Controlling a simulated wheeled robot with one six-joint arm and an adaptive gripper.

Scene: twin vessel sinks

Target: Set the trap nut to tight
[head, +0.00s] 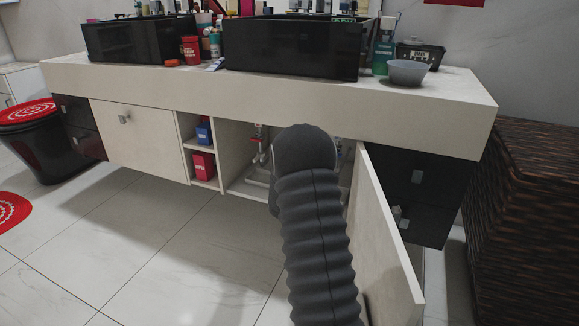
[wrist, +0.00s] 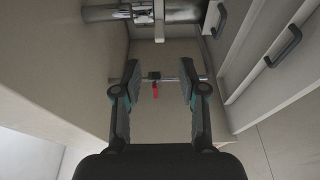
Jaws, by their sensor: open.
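In the wrist view my gripper (wrist: 159,75) is open, with one finger on each side and nothing held. Between and beyond the fingertips, a thin metal pipe carries a dark fitting (wrist: 154,76) with a red lever (wrist: 155,90) hanging down. At the top a thick metal pipe (wrist: 105,13) meets ring-like fittings (wrist: 142,12) and a white pipe (wrist: 159,22). I cannot tell which fitting is the trap nut. In the head view my dark arm covers most of the open sink cabinet and hides my gripper. A red-handled valve (head: 254,139) and white pipes (head: 258,180) show left of it.
The cabinet door (head: 386,235) stands open right of my arm. Shelves with a blue box (head: 204,134) and a red box (head: 203,165) are on the left. The counter edge (head: 270,100) runs above. The tiled floor at front left is clear.

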